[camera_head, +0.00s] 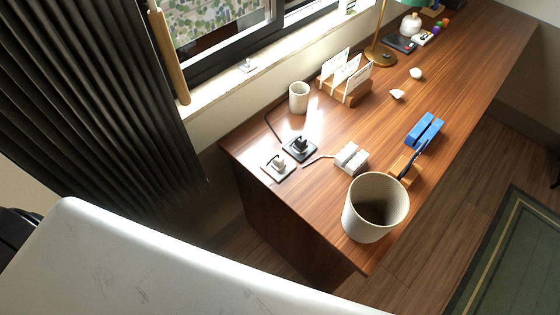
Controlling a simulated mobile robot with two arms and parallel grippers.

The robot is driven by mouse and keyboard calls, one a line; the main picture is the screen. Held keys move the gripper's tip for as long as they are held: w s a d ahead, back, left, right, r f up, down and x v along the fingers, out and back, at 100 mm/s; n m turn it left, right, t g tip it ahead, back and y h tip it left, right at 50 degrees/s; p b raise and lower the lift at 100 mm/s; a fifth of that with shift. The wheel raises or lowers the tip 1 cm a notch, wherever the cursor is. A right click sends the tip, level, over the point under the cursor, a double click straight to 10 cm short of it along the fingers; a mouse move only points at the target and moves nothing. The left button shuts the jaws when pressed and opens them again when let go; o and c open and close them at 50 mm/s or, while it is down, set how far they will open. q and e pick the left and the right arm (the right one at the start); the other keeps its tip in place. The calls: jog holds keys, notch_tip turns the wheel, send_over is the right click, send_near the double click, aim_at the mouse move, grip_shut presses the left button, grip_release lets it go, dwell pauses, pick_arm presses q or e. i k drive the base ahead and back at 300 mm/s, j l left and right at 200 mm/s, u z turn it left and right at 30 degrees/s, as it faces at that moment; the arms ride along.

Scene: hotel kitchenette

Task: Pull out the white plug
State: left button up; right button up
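The white plug (279,162) sits upright in a small square socket plate (270,171) with a dark rim, on the near left part of the wooden desk. Beside it, a little up and right, a black plug (299,144) stands in a similar dark socket plate (291,156). A dark cord (270,127) curves away from the black plug toward the cup. Neither of my grippers is in view.
A pale cup (299,97) and a letter holder (347,84) stand behind the plugs. A large pale bin (375,207) stands at the desk's near edge. The desk's front left corner is clear.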

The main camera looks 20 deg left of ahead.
aim_at(278, 163)
jog(key=l+u, duration=0.25)
jog(key=l, duration=0.35)
jog(key=k+l+u, duration=0.1)
jog(key=l+u, duration=0.15)
jog(key=l, duration=0.35)
jog(key=k+l+u, duration=0.2)
jog(key=l, duration=0.35)
jog(key=i+l+u, duration=0.15)
jog(key=l+u, duration=0.15)
jog(key=l, duration=0.15)
jog(key=i+l+u, duration=0.1)
jog(key=l+u, duration=0.2)
jog(key=l, duration=0.2)
jog(key=l+u, duration=0.25)
jog(key=l, duration=0.25)
jog(key=i+l+u, duration=0.1)
jog(key=i+l, duration=0.1)
jog(key=l, duration=0.05)
